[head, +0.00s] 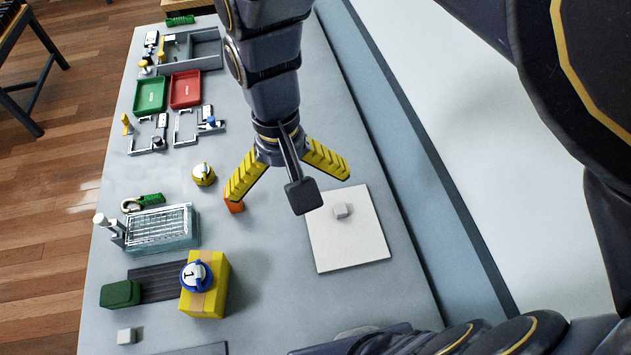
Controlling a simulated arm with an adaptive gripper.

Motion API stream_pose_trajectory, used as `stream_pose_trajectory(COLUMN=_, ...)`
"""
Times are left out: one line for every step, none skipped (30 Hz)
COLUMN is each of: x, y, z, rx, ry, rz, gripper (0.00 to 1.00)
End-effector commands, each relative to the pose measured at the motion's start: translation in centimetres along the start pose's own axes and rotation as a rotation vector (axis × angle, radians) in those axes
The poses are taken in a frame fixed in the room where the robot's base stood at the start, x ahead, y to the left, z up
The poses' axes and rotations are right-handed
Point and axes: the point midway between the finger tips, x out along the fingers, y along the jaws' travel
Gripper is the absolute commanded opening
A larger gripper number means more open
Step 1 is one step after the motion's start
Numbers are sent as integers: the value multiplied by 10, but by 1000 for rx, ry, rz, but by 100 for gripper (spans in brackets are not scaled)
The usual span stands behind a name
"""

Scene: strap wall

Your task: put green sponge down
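A dark green block (120,293), which looks like the green sponge, lies at the lower left of the grey table, at the left end of a dark ribbed strip (158,283). My gripper (290,187) hangs over the middle of the table, far up and right of the block. Its two yellow fingers are spread wide and nothing shows between them. A small orange block (236,207) shows just under the left fingertip; I cannot tell whether they touch.
A yellow box (205,287) with a blue numbered disc stands right of the strip. A clear rack (163,228) stands above it. Green (151,95) and red (186,90) trays lie farther up.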

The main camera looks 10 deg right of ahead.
Motion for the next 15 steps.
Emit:
stream_pose_trajectory(x=-4, y=20, z=18, rx=11, ry=5, rz=-7, gripper=100)
stream_pose_trajectory(x=-4, y=30, z=30, rx=9, ry=1, rz=-9, gripper=100)
stream_pose_trajectory(x=-4, y=41, z=44, rx=7, ry=-2, rz=-11, gripper=100)
stream_pose_trajectory(x=-3, y=48, z=53, rx=6, ry=-2, rz=-12, gripper=100)
stream_pose_trajectory(x=-1, y=54, z=63, rx=5, ry=-8, rz=-12, gripper=100)
stream_pose_trajectory(x=1, y=61, z=74, rx=4, ry=-11, rz=-14, gripper=100)
stream_pose_trajectory(x=2, y=65, z=81, rx=3, ry=-14, rz=-16, gripper=100)
stream_pose_trajectory(x=4, y=68, z=88, rx=2, ry=-16, rz=-18, gripper=100)
stream_pose_trajectory(x=5, y=71, z=95, rx=-1, ry=-19, rz=-21, gripper=100)
stream_pose_trajectory(x=7, y=72, z=100, rx=-2, ry=-23, rz=-23, gripper=100)
stream_pose_trajectory(x=8, y=74, z=104, rx=-3, ry=-27, rz=-24, gripper=100)
stream_pose_trajectory(x=9, y=75, z=107, rx=-5, ry=-28, rz=-26, gripper=100)
stream_pose_trajectory(x=10, y=75, z=109, rx=-5, ry=-29, rz=-26, gripper=100)
stream_pose_trajectory(x=10, y=76, z=110, rx=-6, ry=-29, rz=-27, gripper=100)
stream_pose_trajectory(x=10, y=76, z=111, rx=-8, ry=-30, rz=-28, gripper=100)
